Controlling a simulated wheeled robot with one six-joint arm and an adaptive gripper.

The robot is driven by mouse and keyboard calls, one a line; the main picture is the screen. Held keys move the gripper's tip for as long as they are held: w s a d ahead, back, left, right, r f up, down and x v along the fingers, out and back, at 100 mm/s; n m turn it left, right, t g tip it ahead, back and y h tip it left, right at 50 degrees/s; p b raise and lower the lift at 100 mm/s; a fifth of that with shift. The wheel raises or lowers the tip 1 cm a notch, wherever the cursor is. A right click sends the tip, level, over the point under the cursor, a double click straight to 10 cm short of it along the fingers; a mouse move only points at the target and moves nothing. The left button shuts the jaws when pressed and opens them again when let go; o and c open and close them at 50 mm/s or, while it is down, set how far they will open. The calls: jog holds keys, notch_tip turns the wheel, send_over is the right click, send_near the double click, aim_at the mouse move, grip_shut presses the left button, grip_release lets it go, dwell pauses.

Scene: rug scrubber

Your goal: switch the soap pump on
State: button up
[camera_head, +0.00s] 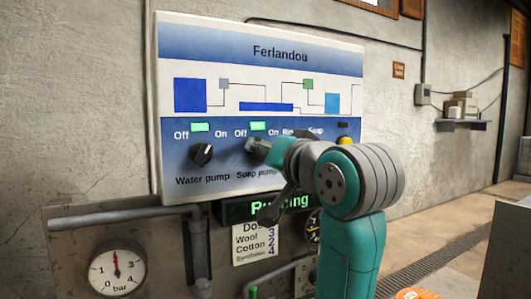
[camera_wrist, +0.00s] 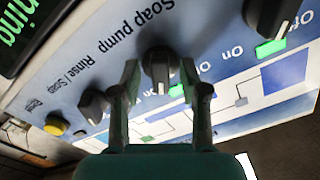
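The soap pump knob (camera_wrist: 158,62) is black and round with a white mark that points downward in the wrist view. I cannot tell exactly which label the mark meets. Its lamp (camera_wrist: 177,90) is lit green. My gripper (camera_wrist: 166,88) is open, with one finger on each side of the knob and visible gaps to it, so it does not clasp it.
The water pump knob (camera_head: 201,154) is left of the soap pump, under a green lamp (camera_head: 200,127). In the wrist view the Rinse/Soap knob (camera_wrist: 93,106) and a yellow button (camera_wrist: 56,124) lie to the left. A display (camera_head: 265,206) reads "Running", partly covered.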

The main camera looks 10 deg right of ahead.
jog(key=v, duration=1.2)
dwell(0.3)
